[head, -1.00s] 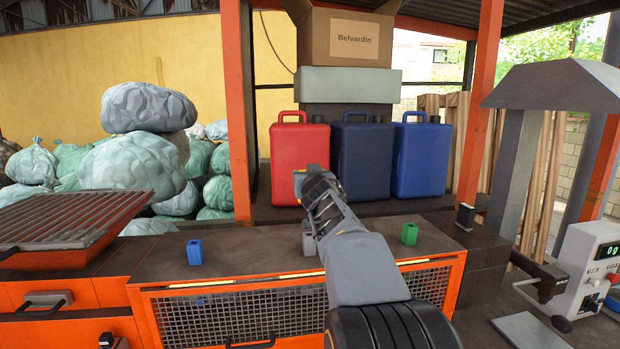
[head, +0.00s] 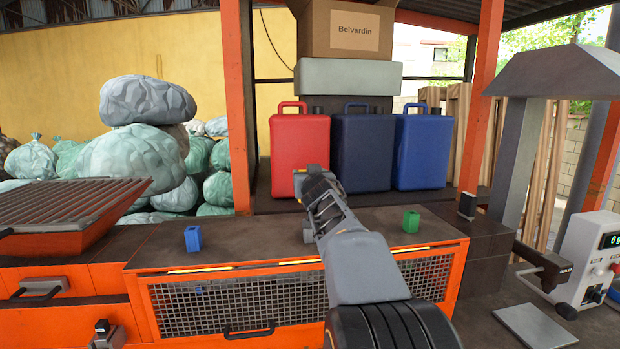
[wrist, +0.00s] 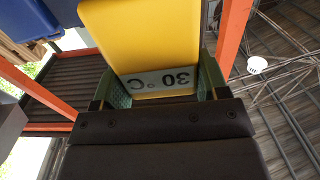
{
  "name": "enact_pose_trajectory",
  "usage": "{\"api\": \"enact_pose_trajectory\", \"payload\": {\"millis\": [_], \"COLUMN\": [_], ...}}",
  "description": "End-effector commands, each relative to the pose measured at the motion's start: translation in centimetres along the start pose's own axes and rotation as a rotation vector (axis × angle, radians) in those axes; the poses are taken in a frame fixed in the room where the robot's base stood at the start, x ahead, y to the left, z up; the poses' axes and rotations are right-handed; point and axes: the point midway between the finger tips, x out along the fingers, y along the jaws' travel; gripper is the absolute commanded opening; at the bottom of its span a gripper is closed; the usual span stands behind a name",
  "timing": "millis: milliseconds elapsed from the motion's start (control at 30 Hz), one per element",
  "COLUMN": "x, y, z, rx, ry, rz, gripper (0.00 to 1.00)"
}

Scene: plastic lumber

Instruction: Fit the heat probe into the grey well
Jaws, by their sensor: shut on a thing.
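A yellow heat probe (wrist: 155,40) with a 30 °C display fills the top middle of the wrist view. My gripper (wrist: 163,88) is shut on it, with a green pad on either side. In the head view my gripper (head: 311,180) points away over the counter, in front of the red can, and hides the probe. The grey well (head: 307,231) stands on the counter, partly hidden behind my arm. A blue well (head: 192,238) stands to its left and a green well (head: 410,221) to its right.
A red can (head: 299,150) and two blue cans (head: 362,155) stand behind the counter (head: 250,235). An orange tray with a grate (head: 70,210) is at left. A scale with a display (head: 595,262) is at right. The counter between the wells is clear.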

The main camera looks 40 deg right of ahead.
Motion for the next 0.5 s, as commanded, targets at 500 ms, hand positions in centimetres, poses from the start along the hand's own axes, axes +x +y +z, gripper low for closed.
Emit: {"api": "enact_pose_trajectory", "payload": {"millis": [500], "x": [0.0], "y": [0.0], "z": [2.4], "rx": [0.001], "ry": [0.001], "rz": [0.000], "gripper": [0.39]}}
